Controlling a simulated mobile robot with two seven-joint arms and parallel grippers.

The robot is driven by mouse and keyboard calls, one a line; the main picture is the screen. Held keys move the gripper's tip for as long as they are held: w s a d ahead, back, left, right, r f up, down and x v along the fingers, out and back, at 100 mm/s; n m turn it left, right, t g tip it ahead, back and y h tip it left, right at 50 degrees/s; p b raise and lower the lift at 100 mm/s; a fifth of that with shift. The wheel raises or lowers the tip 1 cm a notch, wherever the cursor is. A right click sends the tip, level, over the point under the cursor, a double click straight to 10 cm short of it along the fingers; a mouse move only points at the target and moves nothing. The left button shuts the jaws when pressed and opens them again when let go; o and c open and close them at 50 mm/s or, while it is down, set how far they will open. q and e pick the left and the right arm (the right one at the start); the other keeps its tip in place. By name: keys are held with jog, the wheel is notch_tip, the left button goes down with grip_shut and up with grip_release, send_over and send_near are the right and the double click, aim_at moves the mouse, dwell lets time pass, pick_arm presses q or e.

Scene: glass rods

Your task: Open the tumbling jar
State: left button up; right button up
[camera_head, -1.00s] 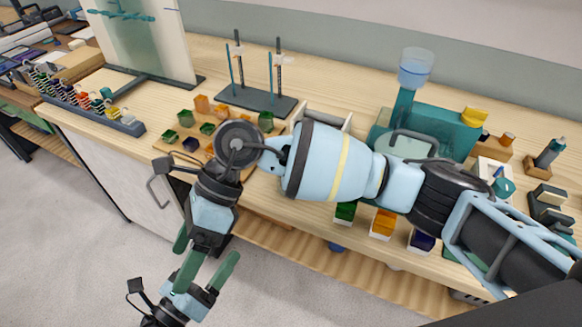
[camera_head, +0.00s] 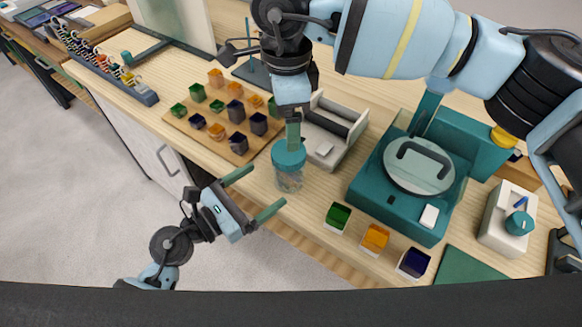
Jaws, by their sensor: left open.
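The jar (camera_head: 289,182) stands upright near the front edge of the table, with a clear body, some contents and a teal lid (camera_head: 288,159). My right gripper (camera_head: 293,143) points down at the lid from above. I see it side-on, with one green finger showing at the lid, so I cannot tell whether it grips it. My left gripper (camera_head: 254,192) is open, to the left of the jar. Its two green fingers point right towards the jar body, apart from it, with nothing between them.
A wooden tray (camera_head: 178,123) of coloured blocks lies left of the jar. A grey roller stand (camera_head: 323,148) is just behind it. A teal machine (camera_head: 363,190) with a round handled cover stands to the right. Green (camera_head: 338,217), orange (camera_head: 375,239) and dark blue (camera_head: 413,263) blocks line the front.

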aim_at(276, 177)
pick_arm(q)
jog(key=shift+x, duration=3.85)
jog(key=shift+c, duration=0.3)
jog(key=c, duration=1.5)
grip_shut()
pick_arm(e)
jog(key=m, duration=1.9)
jog(key=shift+m, duration=0.3)
jog(key=m, duration=0.7)
